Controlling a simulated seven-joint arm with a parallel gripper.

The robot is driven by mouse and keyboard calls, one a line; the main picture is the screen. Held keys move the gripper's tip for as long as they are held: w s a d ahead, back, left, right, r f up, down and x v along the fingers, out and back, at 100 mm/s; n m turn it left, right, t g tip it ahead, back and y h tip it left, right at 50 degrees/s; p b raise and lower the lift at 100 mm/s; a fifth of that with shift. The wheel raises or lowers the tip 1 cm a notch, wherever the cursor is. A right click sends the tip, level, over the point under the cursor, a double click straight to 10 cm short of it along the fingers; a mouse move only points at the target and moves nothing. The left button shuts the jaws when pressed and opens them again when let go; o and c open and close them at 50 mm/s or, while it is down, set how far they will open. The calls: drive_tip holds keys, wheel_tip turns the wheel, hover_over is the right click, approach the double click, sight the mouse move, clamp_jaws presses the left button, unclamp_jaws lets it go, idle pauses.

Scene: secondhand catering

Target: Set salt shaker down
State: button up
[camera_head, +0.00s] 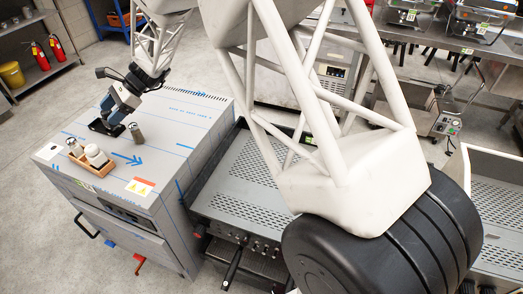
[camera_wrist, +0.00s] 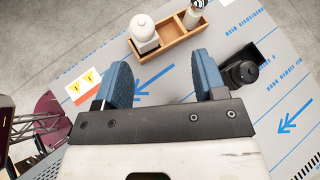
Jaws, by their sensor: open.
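My gripper (camera_head: 116,114) is open above the cabinet top, and in the wrist view its two blue fingers (camera_wrist: 165,78) have nothing between them. A small shaker with a metal top (camera_head: 75,147) stands upright in a wooden tray (camera_head: 105,170), beside a white lidded jar (camera_head: 96,156). The wrist view also shows this shaker (camera_wrist: 193,17), the jar (camera_wrist: 143,34) and the tray (camera_wrist: 175,41) beyond the fingertips. I cannot tell which is the salt.
A black open holder (camera_head: 106,128) lies on the cabinet top, close to the dark-topped piece. The cabinet top (camera_head: 180,125) has blue printed arrows and clear room to the right. A warning label (camera_head: 140,186) is near the front edge. A perforated metal unit (camera_head: 235,185) stands right of the cabinet.

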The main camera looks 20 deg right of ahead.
drive_tip(key=s+d+r+n+t+h, duration=0.1)
drive_tip(key=s+d+r+n+h, duration=0.3)
drive_tip(key=s+d, duration=0.5)
drive_tip(key=s+d+r+n+h, duration=0.1)
drive_tip(key=s+d+r+n, duration=0.1)
drive_tip(key=s+d+r, duration=0.7)
drive_tip(key=s+d+f+n+t+h, duration=0.1)
drive_tip(key=s+d+n+h, duration=0.2)
drive_tip(key=s+d, duration=0.4)
drive_tip(key=s+d+f+n+t+h, duration=0.1)
drive_tip(key=s+d, duration=0.5)
drive_tip(key=s, duration=1.4)
drive_tip(key=n+t+h, duration=0.1)
drive_tip(key=n+h, duration=0.1)
drive_tip(key=n, duration=0.1)
drive_tip(key=shift+d+f+n+h, duration=0.3)
drive_tip(key=shift+d+f+h, duration=0.05)
drive_tip(key=shift+d+h, duration=0.05)
